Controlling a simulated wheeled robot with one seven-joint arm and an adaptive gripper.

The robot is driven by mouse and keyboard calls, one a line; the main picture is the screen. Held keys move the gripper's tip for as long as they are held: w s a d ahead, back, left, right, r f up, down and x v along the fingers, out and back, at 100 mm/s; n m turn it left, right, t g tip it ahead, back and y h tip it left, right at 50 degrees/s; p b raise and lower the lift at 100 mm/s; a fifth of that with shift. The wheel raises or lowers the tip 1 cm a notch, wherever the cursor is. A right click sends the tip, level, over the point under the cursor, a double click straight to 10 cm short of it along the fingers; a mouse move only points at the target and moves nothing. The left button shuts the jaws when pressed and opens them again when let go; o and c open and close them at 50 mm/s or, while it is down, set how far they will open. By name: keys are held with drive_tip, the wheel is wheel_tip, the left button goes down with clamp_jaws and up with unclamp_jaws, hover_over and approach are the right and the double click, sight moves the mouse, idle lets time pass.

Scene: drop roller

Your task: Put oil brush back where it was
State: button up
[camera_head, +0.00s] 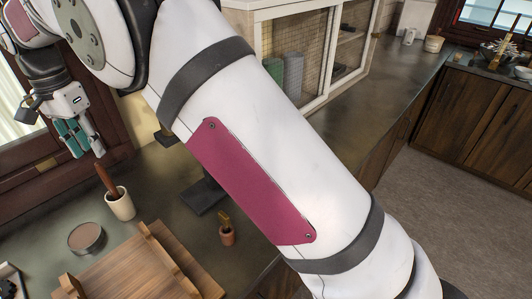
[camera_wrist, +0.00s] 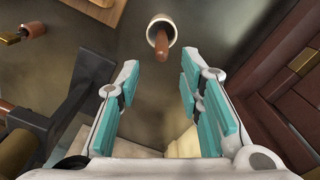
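A brown-handled tool (camera_head: 106,180) stands tilted in a white cup (camera_head: 122,207) on the dark counter. Its handle (camera_wrist: 161,45) and the cup (camera_wrist: 162,22) also show in the wrist view, beyond the fingertips. A small terracotta pot (camera_head: 227,237) holds a golden-brown piece (camera_head: 225,219); the pot is at the upper left in the wrist view (camera_wrist: 36,29). I cannot tell which of these is the oil brush; no bristles show clearly. My gripper (camera_head: 82,150) is open and empty above and left of the white cup, apart from it. Its teal finger pads (camera_wrist: 158,85) are spread wide.
A wooden tray (camera_head: 125,274) and a round tin (camera_head: 87,238) lie near the white cup. A dark stand (camera_head: 205,194) is behind the terracotta pot. A window frame (camera_head: 40,185) borders the counter at left. My arm covers much of the head view.

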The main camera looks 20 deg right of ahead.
drive_tip(key=s+d+r+n+t, duration=0.1)
drive_tip(key=s+d+r, duration=0.25)
drive_tip(key=d, duration=0.45)
drive_tip(key=s+d+r+n+t+y, duration=0.1)
drive_tip(key=s+d+r, duration=0.2)
drive_tip(key=d+r, duration=0.35)
drive_tip(key=s+d+r+n, duration=0.1)
drive_tip(key=s+d+r, duration=0.25)
drive_tip(key=d, duration=0.65)
drive_tip(key=s+d+f+n+t, duration=0.1)
drive_tip(key=s+d+f+n, duration=0.1)
drive_tip(key=s+d, duration=0.4)
drive_tip(key=s+d+f+n+t+h, duration=0.1)
drive_tip(key=s+d+f, duration=0.3)
drive_tip(key=s, duration=1)
drive_tip(key=d+n+t, duration=0.1)
drive_tip(key=d, duration=0.2)
drive_tip(key=shift+s+f, duration=0.2)
drive_tip(key=shift+s, duration=0.1)
